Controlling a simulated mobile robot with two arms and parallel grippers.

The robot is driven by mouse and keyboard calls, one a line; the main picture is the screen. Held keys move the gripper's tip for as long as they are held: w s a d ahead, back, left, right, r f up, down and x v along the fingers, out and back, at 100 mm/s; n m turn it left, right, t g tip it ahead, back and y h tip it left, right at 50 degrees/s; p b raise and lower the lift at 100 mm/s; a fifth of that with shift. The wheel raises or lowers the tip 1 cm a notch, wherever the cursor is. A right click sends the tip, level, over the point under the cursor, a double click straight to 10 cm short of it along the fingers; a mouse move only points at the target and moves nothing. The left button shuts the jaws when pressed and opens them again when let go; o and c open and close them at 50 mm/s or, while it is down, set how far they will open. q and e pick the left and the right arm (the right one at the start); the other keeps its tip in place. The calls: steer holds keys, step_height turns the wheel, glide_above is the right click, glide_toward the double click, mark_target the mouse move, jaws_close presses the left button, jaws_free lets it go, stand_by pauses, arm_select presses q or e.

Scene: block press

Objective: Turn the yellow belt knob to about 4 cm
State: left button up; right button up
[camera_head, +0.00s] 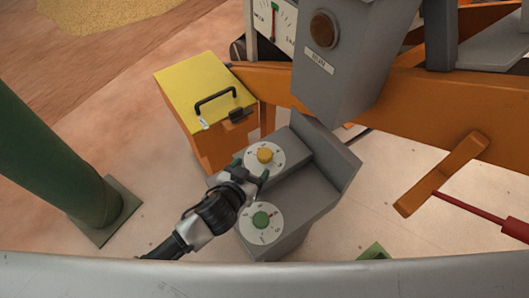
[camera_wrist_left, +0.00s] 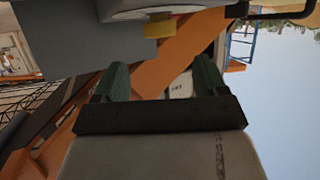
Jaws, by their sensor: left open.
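The yellow belt knob (camera_head: 264,155) sits on a white round dial on the upper part of a grey control box (camera_head: 290,195). A green knob (camera_head: 261,219) sits on a second white dial lower on the box. My left gripper (camera_head: 256,178) is over the box between the two dials, just below the yellow knob in the head view, and looks empty. In the left wrist view the gripper (camera_wrist_left: 160,80) has its green fingers apart, with the yellow knob (camera_wrist_left: 160,28) above and beyond them, not between them. My right gripper is not in view.
A yellow-lidded orange box (camera_head: 200,88) with a black handle stands behind left. A grey housing (camera_head: 345,60) with a brown round button rises behind right. A green post (camera_head: 60,160) stands at left. An orange lever (camera_head: 442,174) is at right. Open floor lies between post and control box.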

mark_target(264, 154)
arm_select(q)
steer(key=b+x, duration=0.1)
steer(key=x, duration=0.7)
steer(key=shift+w+d+f, duration=0.1)
steer(key=shift+w+f, duration=0.1)
steer(key=shift+w, duration=0.05)
steer(key=shift+w+d+f, duration=0.1)
steer(key=shift+w+d, duration=0.05)
steer(key=shift+w, duration=0.15)
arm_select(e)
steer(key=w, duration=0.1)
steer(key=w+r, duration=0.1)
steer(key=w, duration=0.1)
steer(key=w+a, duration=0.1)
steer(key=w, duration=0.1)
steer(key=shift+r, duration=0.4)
arm_select(q)
steer(key=shift+c, duration=0.2)
